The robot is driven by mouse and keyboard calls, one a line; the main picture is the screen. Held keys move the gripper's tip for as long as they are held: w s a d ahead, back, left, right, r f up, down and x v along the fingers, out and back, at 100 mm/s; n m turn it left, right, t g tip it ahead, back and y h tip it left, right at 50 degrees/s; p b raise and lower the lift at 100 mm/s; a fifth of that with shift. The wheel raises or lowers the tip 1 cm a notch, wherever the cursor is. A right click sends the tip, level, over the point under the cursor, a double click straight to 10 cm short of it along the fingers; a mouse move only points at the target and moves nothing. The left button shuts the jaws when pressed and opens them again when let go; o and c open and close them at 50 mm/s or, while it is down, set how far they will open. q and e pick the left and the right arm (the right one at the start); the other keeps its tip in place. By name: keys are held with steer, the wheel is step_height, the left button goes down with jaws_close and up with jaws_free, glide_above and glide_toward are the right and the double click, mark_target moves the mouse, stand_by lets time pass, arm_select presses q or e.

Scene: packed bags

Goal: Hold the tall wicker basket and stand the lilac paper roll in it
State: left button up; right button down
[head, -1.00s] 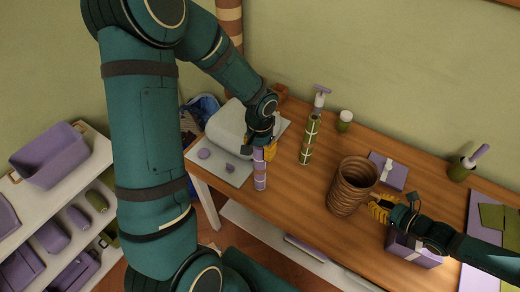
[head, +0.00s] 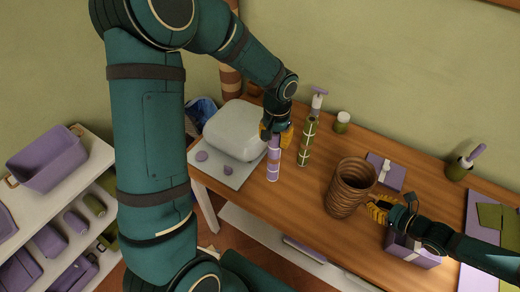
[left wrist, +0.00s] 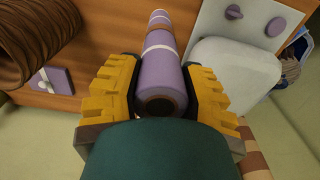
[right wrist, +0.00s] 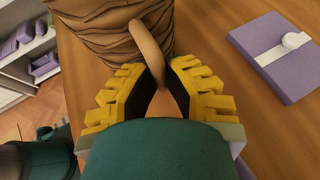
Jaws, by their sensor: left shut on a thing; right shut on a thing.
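The tall wicker basket (head: 347,190) stands upright on the wooden table, brown and ribbed, its mouth open upward. My right gripper (head: 382,208) is shut on the basket's handle (right wrist: 150,45) at its right side. The lilac paper roll (head: 273,160) has pale bands and is held upright left of the basket. My left gripper (head: 277,132) is shut on its upper end. In the left wrist view the roll (left wrist: 160,75) lies between the yellow fingers, and the basket (left wrist: 30,45) shows at upper left. Whether the roll's lower end touches the table is unclear.
A green banded roll (head: 307,142) stands between the lilac roll and the basket, towards the back. A lilac box (head: 386,172) lies behind the basket, and another (head: 412,250) is near my right arm. A white rounded case (head: 235,130) is on the left.

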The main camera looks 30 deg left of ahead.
arm_select(q)
steer(key=w+d+r, duration=0.5)
steer(key=d+r, duration=0.2)
steer(key=r, duration=0.1)
steer(key=shift+d+r+n, duration=0.15)
steer(key=shift+d+n, duration=0.15)
steer(key=shift+d, duration=0.1)
steer(key=shift+n, duration=0.3)
steer(key=d+r, duration=0.2)
steer(key=w+d+r, duration=0.1)
steer(key=d+r, duration=0.4)
steer(key=shift+w+d+r, duration=0.15)
steer(key=shift+d+r, duration=0.05)
steer(key=shift+r, duration=0.15)
steer(key=s+d+r+m, duration=0.2)
steer(key=s+d+m, duration=0.1)
steer(key=d+m, duration=0.5)
steer(key=shift+r, duration=0.35)
step_height(320, 180, down, 22)
steer(key=d+m, duration=0.1)
steer(key=shift+s+f+m, duration=0.15)
steer(key=shift+s+m, duration=0.1)
steer(key=shift+m, duration=0.15)
steer(key=shift+d, duration=0.1)
